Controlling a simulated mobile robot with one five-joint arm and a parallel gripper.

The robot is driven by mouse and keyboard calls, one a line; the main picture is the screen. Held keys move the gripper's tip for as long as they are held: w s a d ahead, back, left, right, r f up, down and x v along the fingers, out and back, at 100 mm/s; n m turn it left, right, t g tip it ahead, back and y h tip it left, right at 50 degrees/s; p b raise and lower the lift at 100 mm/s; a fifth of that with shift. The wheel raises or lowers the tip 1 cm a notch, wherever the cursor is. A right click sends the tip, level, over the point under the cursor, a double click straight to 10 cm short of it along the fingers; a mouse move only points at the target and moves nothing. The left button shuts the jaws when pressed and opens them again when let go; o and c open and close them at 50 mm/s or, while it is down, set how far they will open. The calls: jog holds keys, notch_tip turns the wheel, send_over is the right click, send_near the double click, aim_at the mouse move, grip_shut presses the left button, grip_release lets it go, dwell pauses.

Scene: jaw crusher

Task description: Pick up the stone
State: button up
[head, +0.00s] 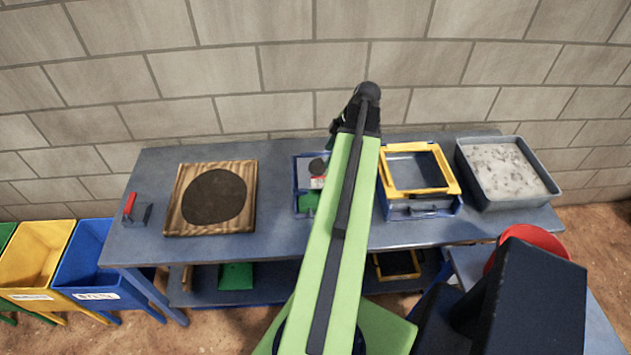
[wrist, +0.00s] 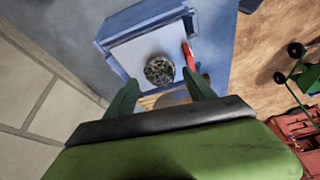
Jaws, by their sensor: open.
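The stone (wrist: 159,69) is a dark, speckled, roundish lump. In the wrist view it lies on the pale floor of a blue-framed device (wrist: 128,22). In the head view the stone (head: 317,167) shows as a dark spot in that device (head: 297,193), just left of my arm. My gripper (wrist: 161,77) is open, with one dark green finger on each side of the stone in the wrist view. The stone appears between and slightly beyond the fingertips. I cannot tell the height gap or any contact. In the head view my arm hides the gripper's fingers.
A red part (wrist: 188,55) stands close to the right finger. On the bench (head: 140,253) are a wooden board with a dark disc (head: 180,222), a yellow-framed blue box (head: 447,178) and a grey tray of pale material (head: 476,183). Blue (head: 90,260) and yellow (head: 40,252) bins stand left.

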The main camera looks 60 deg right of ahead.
aim_at(321, 162)
jog(key=shift+b+x, duration=0.3)
jog(key=shift+x, duration=0.7)
jog(key=b+x, duration=0.4)
jog(key=x, duration=0.1)
jog(key=shift+w+a, duration=0.1)
jog(key=shift+w, duration=0.3)
jog(key=shift+r, duration=0.25)
grip_shut()
